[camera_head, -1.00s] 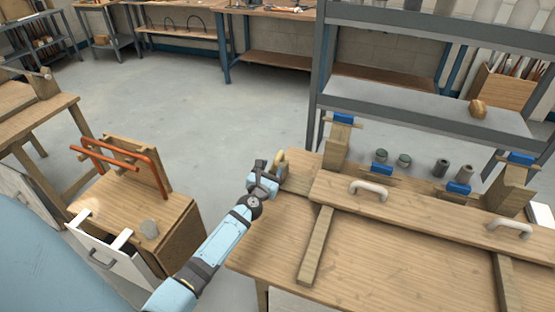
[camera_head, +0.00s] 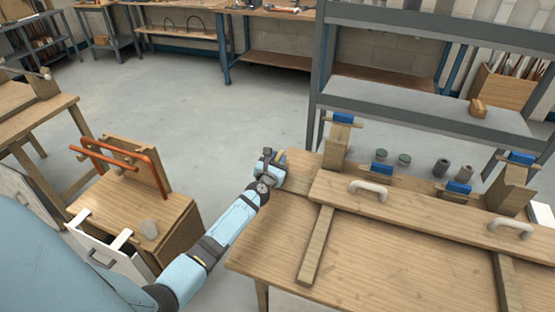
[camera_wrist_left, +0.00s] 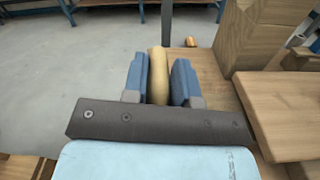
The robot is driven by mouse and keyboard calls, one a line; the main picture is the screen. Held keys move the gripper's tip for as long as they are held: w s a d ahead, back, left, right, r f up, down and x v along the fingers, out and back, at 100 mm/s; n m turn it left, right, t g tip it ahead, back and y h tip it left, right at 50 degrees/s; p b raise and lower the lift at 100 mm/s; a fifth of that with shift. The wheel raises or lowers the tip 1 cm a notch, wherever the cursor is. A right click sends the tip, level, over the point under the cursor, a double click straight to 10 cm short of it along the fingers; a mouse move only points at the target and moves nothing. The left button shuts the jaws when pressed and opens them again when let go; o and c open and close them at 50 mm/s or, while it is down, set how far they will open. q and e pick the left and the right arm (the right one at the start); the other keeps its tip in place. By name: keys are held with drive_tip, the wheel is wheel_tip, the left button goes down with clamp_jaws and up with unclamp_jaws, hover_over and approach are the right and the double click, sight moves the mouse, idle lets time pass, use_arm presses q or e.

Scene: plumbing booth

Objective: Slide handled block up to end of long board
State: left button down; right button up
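The long board (camera_head: 420,208), with two pale handles, lies across the bench at the right. A wooden block (camera_head: 301,184) sits by its left end. Its upright rounded handle (camera_wrist_left: 157,76) shows in the left wrist view. My left gripper (camera_head: 273,160) is at the block's left side. In the left wrist view the blue fingers (camera_wrist_left: 160,78) stand on either side of the handle, with narrow gaps visible; no firm grip shows. The long board's end (camera_wrist_left: 280,110) is to the right there. The contact between block and board is hard to see. My right gripper is out of view.
A wooden clamp post (camera_head: 336,148) with a blue top stands behind the block. Crosswise battens (camera_head: 316,250) lie under the board on the bench (camera_head: 400,262). A grey shelf rack (camera_head: 420,108) rises behind.

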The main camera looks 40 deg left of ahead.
use_arm(q)
drive_tip(key=w+d, duration=0.2)
drive_tip(key=d, duration=0.8)
drive_tip(key=shift+w+b, duration=0.2)
drive_tip(key=shift+b, duration=0.25)
drive_tip(key=c, duration=1)
unclamp_jaws()
drive_tip(key=shift+s, duration=0.1)
drive_tip(key=p+v, duration=0.1)
drive_tip(key=v, duration=0.6)
drive_tip(key=shift+s+d, duration=0.1)
drive_tip(key=shift+s, duration=0.05)
